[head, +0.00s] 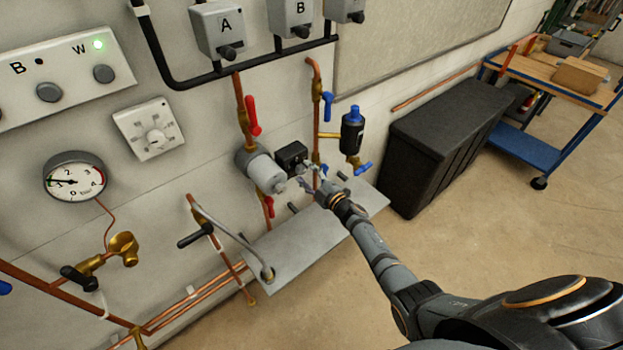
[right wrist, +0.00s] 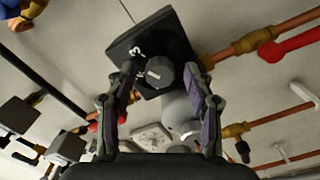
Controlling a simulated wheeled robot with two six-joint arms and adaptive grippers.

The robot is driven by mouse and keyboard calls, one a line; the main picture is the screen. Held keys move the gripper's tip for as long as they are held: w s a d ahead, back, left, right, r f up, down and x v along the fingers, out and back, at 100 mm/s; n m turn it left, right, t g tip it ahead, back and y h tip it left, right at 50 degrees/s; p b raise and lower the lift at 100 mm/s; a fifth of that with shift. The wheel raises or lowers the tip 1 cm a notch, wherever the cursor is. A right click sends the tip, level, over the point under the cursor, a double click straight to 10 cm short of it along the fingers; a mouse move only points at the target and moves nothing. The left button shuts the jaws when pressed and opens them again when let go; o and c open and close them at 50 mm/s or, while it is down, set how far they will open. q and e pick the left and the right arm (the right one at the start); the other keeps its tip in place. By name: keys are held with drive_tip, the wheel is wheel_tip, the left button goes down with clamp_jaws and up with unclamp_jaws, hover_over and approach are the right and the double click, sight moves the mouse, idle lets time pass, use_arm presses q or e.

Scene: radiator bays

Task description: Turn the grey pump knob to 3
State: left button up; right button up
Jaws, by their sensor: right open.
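The pump's black control box (head: 291,156) sits on the wall pipework beside the grey pump body (head: 262,170). In the right wrist view the box face (right wrist: 180,42) carries a grey round knob (right wrist: 162,72) with a pale pointer mark. A white numeral that looks like a 2 shows by the knob; other markings are too small or hidden to read. My right gripper (head: 308,181) is just in front of the box. Its two fingers (right wrist: 160,80) are open, one on each side of the knob in the wrist picture; contact cannot be told. My left gripper is out of view.
Red-handled valves (head: 252,116) stand above and below the pump. A blue-topped black canister (head: 352,132) is to its right, and a grey shelf plate (head: 310,235) juts out below. A black bin (head: 440,140) stands further right. The floor in front is clear.

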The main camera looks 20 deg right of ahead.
drive_tip(key=v, duration=1.1)
drive_tip(key=shift+s, duration=0.35)
drive_tip(key=shift+d, duration=0.15)
drive_tip(key=s+d+f+m+g+h+b, duration=0.1)
drive_tip(key=s+d+f+m+g+h, duration=0.3)
drive_tip(key=f, duration=0.6)
drive_tip(key=s+f+m+g+b, duration=0.1)
drive_tip(key=s+f+m+b, duration=0.15)
drive_tip(key=s+f, duration=0.6)
drive_tip(key=s+d+f+m+g+h+b, duration=0.1)
drive_tip(key=s+d+f+m+g+h, duration=0.15)
drive_tip(key=f, duration=1.05)
drive_tip(key=s+a+f+m+g+b, duration=0.1)
drive_tip(key=s+f, duration=0.4)
drive_tip(key=s, duration=0.5)
drive_tip(key=s+f+m+g, duration=0.3)
drive_tip(key=s+f, duration=0.3)
drive_tip(key=s, duration=0.4)
drive_tip(key=s+a+f+m+g+b, duration=0.1)
drive_tip(key=s+f+g, duration=0.3)
drive_tip(key=s, duration=0.6)
drive_tip(key=shift+s+a+f+m+b, duration=0.25)
drive_tip(key=shift+a+f+m+b, duration=0.15)
drive_tip(key=shift+f+m, duration=0.45)
drive_tip(key=shift+h, duration=0.25)
